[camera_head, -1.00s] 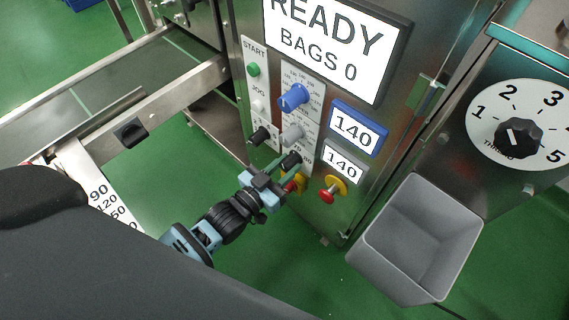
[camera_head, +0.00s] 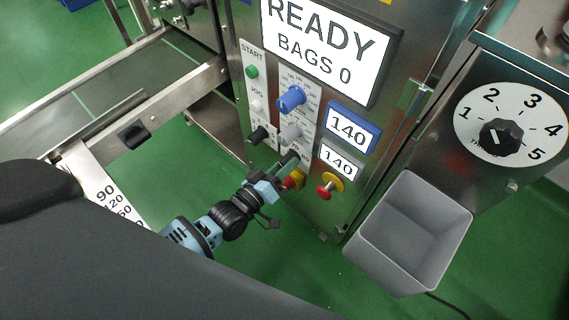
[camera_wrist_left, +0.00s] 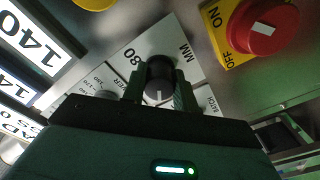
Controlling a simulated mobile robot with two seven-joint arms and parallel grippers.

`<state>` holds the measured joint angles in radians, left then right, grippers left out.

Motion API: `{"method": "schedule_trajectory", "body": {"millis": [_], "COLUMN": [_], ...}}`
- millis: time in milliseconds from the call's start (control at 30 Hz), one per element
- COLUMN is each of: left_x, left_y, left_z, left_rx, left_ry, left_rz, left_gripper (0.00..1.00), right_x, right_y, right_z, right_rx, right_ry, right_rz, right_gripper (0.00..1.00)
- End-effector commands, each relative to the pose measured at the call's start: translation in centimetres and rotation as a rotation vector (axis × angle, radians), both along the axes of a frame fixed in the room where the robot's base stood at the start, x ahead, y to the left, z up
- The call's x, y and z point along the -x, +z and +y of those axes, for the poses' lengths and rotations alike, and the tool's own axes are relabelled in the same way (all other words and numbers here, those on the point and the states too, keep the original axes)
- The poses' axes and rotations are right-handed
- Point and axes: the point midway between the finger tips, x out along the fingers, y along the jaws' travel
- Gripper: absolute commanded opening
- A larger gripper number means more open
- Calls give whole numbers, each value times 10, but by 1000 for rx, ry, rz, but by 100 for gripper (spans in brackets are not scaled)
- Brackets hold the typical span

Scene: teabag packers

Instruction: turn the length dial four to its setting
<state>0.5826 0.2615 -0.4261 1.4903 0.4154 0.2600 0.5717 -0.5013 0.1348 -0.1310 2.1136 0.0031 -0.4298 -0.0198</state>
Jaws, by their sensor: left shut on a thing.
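A small black dial (camera_wrist_left: 160,72) with a pale pointer line sits low on the white control panel, beside an "MM" mark in the left wrist view. My left gripper (camera_wrist_left: 160,94) is shut on it, one finger on each side. In the head view the left gripper (camera_head: 284,168) reaches the panel's lower end from below and largely hides this dial. The dial's scale is mostly covered, so its setting cannot be read. My right gripper is not in view.
Above are a blue knob (camera_head: 291,99), a grey knob (camera_head: 292,131) and another black knob (camera_head: 259,134). A grey bin (camera_head: 455,245) stands right, below a numbered dial (camera_head: 470,112).

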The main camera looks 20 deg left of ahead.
Motion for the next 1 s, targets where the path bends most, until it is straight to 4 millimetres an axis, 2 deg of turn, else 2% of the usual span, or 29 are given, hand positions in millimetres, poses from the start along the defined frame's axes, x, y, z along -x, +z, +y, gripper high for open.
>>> {"method": "schedule_trajectory", "body": {"millis": [567, 600, 733, 1000], "left_x": [1, 1, 0, 1], "left_y": [-1, -1, 0, 0], "left_z": [0, 0, 0, 0], "left_rx": [32, 32, 31, 31], "left_ry": [0, 0, 0, 0], "left_rz": [13, 13, 13, 11], "left_gripper": [6, 33, 50, 51], "right_x": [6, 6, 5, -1], "right_y": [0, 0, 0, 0], "right_z": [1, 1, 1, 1], "right_rx": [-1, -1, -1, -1], "right_ry": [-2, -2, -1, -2], "right_rz": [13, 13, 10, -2], "right_gripper": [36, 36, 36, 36]}}
